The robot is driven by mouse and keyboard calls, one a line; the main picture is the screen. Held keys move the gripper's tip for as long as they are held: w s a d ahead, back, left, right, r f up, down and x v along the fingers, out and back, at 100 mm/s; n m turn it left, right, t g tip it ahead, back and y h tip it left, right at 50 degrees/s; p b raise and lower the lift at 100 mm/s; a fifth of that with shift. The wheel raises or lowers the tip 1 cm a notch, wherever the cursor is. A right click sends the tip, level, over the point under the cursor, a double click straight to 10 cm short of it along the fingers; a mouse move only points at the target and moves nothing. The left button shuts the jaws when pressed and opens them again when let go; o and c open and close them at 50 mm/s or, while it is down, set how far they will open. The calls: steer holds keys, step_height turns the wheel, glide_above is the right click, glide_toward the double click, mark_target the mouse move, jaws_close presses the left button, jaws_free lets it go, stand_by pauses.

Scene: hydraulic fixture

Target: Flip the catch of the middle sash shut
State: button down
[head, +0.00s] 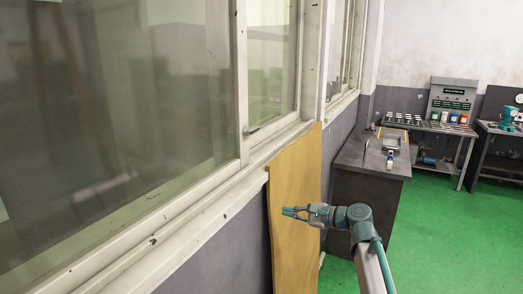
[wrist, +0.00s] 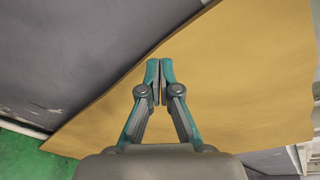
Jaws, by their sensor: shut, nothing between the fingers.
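The white-framed window (head: 242,75) runs along the wall on the left in the head view. A small dark catch (head: 251,131) shows low on the frame of the sash in the middle of the picture; its exact position is too small to tell. My gripper (head: 287,212) is below the sill, to the right of and lower than the catch, and well apart from it. In the wrist view my gripper (wrist: 160,64) has its teal fingertips together with nothing between them. The catch does not show in the wrist view.
A tan board (head: 294,175) leans on the grey wall under the sill, close behind my gripper; it fills much of the wrist view (wrist: 245,70). A dark bench (head: 368,185) stands beyond, with workstations (head: 440,125) at the back. Green floor (head: 450,240) is clear at right.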

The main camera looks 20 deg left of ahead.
mark_target(253, 130)
step_height(253, 130, up, 16)
steer(key=w+a+m+y, duration=0.1)
steer(key=m+y, duration=0.4)
steer(key=m, duration=0.4)
steer(key=shift+r, duration=0.15)
steer(key=shift+a, duration=0.15)
steer(key=p+x, duration=0.1)
steer(key=x, duration=0.2)
steer(key=p+x, duration=0.1)
steer(key=x, duration=0.2)
steer(key=p+x, duration=0.1)
steer(key=x, duration=0.2)
steer(key=shift+r, duration=0.25)
steer(key=r+p, duration=0.2)
steer(key=r, duration=0.1)
steer(key=shift+a, duration=0.4)
steer(key=shift+r, duration=0.45)
steer(key=shift+a+n+g, duration=0.2)
steer(key=shift+n+g, duration=0.1)
steer(key=shift+g, duration=0.1)
